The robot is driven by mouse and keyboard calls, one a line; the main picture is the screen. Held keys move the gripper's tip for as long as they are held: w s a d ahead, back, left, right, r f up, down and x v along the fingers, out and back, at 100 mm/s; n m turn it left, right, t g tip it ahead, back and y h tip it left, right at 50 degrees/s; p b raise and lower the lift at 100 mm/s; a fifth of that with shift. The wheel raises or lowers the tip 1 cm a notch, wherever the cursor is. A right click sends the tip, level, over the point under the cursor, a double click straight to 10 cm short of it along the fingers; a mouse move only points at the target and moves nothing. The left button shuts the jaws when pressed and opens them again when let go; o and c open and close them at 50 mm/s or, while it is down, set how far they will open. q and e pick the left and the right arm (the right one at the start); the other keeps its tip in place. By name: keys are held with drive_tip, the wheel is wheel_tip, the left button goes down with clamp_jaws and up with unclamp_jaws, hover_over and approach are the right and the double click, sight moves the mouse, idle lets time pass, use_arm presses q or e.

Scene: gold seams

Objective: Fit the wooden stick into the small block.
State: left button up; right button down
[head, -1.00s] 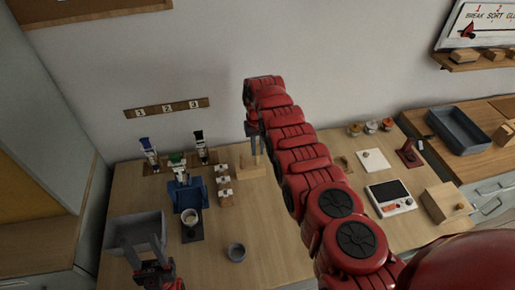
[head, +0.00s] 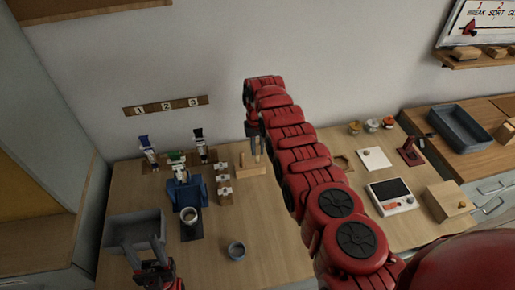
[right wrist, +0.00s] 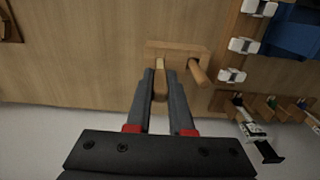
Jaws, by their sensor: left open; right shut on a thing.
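The small wooden block (head: 250,171) sits on the table near the wall; it also shows in the right wrist view (right wrist: 177,49). A peg (right wrist: 198,72) stands up from one end of it. My right gripper (head: 254,133) is above the block, shut on a wooden stick (right wrist: 160,82) between its fingers. In the right wrist view the stick's far end overlaps the block beside the peg; I cannot tell whether it is seated in a hole or just above. My left gripper (head: 142,245) is open and empty at the front left, by the grey tray.
A grey tray (head: 118,229) lies at the left. Left of the block are a blue holder (head: 187,193), a cup (head: 190,216) and small wooden blocks with white tops (head: 224,181). My right arm covers the middle of the table.

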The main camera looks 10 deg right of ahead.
sight(257, 144)
drive_tip(key=shift+f+b, duration=0.8)
drive_tip(key=shift+f, duration=0.15)
idle(0.4)
drive_tip(key=c, duration=0.7)
unclamp_jaws()
drive_tip(key=shift+r, duration=0.2)
drive_tip(key=shift+r+p, duration=2.05)
drive_tip(key=shift+r, duration=0.25)
drive_tip(key=shift+r, duration=0.15)
